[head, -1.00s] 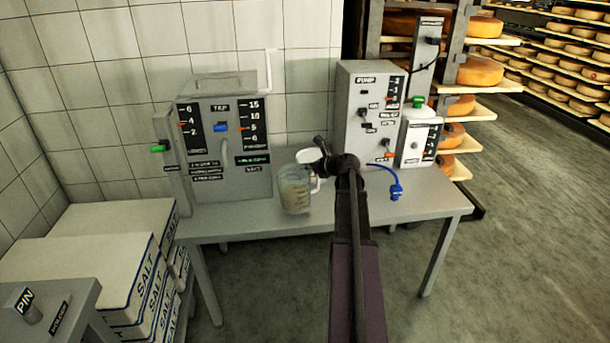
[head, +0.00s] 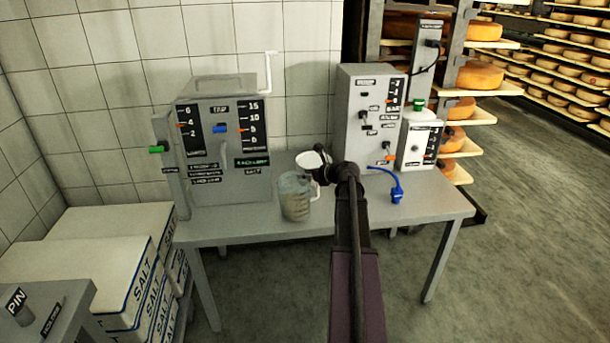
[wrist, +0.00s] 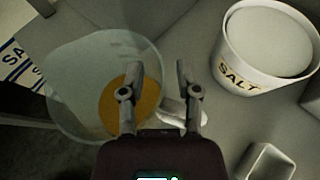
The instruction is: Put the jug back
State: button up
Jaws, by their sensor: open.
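The clear jug (head: 296,199) stands upright near the front edge of the grey table, left of my gripper. In the wrist view the jug (wrist: 75,80) is at the left, with an orange-yellow round patch low inside it. Its pale handle (wrist: 180,112) shows between and below my fingers. My gripper (wrist: 160,75) is open, its left finger overlapping the jug's rim in the picture. In the head view my gripper (head: 322,172) is just right of the jug, partly hidden by my own wrist. I cannot tell whether the fingers touch the handle.
A white salt tub (wrist: 232,78) stands close behind the jug. A small square pale cup (wrist: 268,160) is at the wrist view's lower right. The tap machine (head: 225,140), the pump box (head: 365,115) and a blue connector (head: 397,196) are on the table. Salt boxes (head: 95,260) stand left.

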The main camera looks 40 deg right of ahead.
jog(key=p+v, duration=0.4)
jog(key=v, duration=0.8)
jog(key=shift+p, duration=0.35)
dwell(0.7)
